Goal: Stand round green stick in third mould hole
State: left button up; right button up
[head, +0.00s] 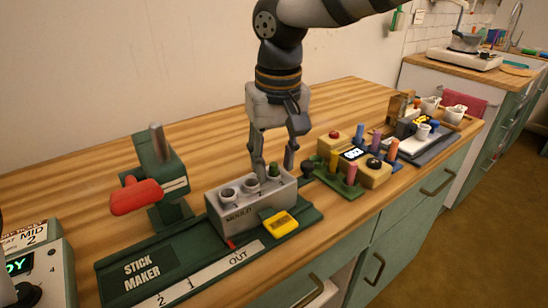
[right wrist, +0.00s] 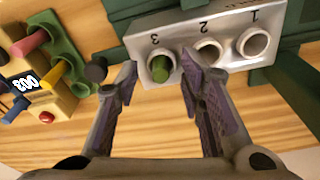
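The grey mould block (head: 238,211) stands on the green stick maker base (head: 200,253), with its holes in a row. In the right wrist view the block (right wrist: 237,19) shows its holes numbered 1, 2 and 3. The round green stick (right wrist: 161,69) is in the third hole, its top showing above the rim, and looks roughly upright. It also shows in the head view (head: 274,170). My right gripper (right wrist: 160,74) is open, with one finger on each side of the stick and gaps between.
A red-handled lever press (head: 136,196) stands left of the mould. A yellow piece (head: 280,223) lies in front of it. Right of it are a green rack (head: 335,181) with upright sticks and a yellow device (head: 374,176) with a display. The wooden table behind is clear.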

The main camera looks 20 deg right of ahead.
notch_tip(320, 180, up, 12)
jog(key=s, duration=0.1)
jog(key=shift+s, duration=0.25)
jog(key=shift+f, duration=0.1)
dwell(0.6)
